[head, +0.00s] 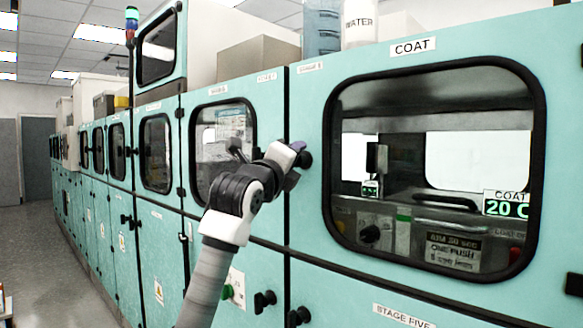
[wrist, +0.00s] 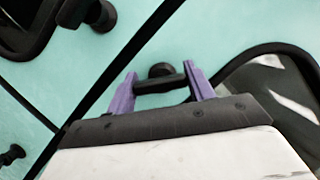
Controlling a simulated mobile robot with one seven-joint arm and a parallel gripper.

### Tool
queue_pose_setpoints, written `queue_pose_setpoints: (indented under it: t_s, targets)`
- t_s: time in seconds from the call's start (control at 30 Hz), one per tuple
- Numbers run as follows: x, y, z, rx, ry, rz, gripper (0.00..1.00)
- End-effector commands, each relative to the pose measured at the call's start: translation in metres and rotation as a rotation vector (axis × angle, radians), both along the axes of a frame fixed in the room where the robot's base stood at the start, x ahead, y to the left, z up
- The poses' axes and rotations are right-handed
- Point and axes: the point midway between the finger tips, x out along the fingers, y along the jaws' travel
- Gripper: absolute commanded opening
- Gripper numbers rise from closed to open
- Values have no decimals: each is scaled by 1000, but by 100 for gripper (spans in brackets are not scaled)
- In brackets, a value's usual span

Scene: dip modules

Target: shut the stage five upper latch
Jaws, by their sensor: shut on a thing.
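The stage five upper latch (head: 305,160) is a black handle on a round knob, at the left edge of the teal upper door marked COAT (head: 413,47). In the wrist view the latch (wrist: 160,84) lies crosswise between the purple fingers. My gripper (head: 296,157) is at the latch, and in the wrist view my gripper (wrist: 160,88) is shut on its handle, a finger at each end. The door (head: 310,120) looks flush with its neighbour. In the head view my gripper partly hides the latch, so its exact angle there is unclear.
The COAT door has a large black-framed window (head: 430,165). A neighbouring latch (wrist: 103,17) shows across the door seam in the wrist view. Lower latches (head: 264,301) (head: 299,317) sit below, near the STAGE FIVE label (head: 403,316). Open floor (head: 35,245) lies at left.

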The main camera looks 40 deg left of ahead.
Motion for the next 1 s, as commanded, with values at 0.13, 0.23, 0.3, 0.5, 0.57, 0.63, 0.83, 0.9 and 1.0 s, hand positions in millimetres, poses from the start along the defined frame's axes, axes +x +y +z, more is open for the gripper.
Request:
queue_pose_setpoints:
  t_s: [0.13, 0.23, 0.3, 0.5, 0.57, 0.63, 0.83, 0.9, 1.0]
  targets:
    - [1, -1, 0, -137, 10, -3, 30]
    - [1, -1, 0, -228, 18, -2, 30]
    - [1, -1, 1, -288, 22, -3, 30]
    - [1, 0, 1, -432, 34, -2, 30]
    - [0, 0, 1, -465, 36, -2, 30]
    - [0, -1, 1, -499, 39, -3, 30]
    - [0, 0, 0, -563, 45, -3, 30]
    - [0, 0, 0, -576, 46, -3, 30]
    - [1, 0, 0, -587, 46, -3, 30]
